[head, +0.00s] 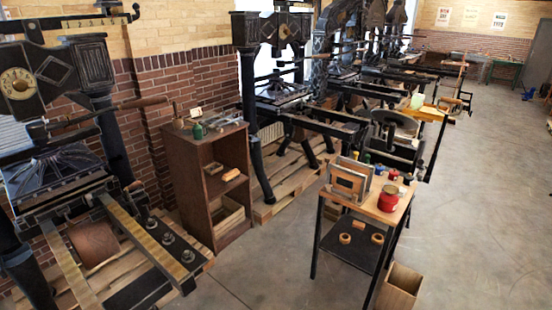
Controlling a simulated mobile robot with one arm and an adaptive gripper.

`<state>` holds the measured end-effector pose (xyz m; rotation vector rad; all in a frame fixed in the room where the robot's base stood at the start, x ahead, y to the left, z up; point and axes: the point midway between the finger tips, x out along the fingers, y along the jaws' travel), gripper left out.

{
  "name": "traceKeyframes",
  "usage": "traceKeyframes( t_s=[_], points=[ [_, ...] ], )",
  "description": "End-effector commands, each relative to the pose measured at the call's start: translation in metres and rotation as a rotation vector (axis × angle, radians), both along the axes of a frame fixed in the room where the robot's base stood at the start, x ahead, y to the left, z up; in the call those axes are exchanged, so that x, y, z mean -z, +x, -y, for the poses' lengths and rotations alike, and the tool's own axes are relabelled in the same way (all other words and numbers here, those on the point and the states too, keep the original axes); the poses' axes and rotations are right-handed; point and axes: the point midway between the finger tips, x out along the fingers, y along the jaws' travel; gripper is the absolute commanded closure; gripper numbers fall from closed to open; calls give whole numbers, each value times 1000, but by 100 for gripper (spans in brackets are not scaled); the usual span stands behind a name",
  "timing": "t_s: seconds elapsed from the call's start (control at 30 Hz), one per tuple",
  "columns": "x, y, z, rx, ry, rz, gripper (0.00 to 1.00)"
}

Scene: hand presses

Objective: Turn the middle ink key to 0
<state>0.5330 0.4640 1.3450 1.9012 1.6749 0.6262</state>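Three small dark knobs stand in a row beside the brass-coloured rail of the nearest press at the lower left; they may be the ink keys. The middle knob (168,238) sits between the upper knob (152,222) and the lower knob (187,256). They are too small to read any marks or settings on them. A beam (90,23) with a row of numbers runs across the top of this press, and a round dial (18,83) is on its head. My gripper is not in view.
A brown wooden cabinet (203,175) with bottles on top stands right of the nearest press. A small table (380,205) with cans and a wooden bin (398,285) beside it stand at centre right. More presses line the wall. The floor (270,265) between cabinet and table is clear.

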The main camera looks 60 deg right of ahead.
Motion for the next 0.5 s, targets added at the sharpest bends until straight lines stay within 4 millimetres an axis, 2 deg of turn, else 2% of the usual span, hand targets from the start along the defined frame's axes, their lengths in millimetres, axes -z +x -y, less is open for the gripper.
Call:
traceKeyframes(
  t_s=[0.4, 0.43, 0.5],
  points=[
    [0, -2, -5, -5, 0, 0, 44],
    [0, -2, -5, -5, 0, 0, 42],
    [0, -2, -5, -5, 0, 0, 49]
  ],
)
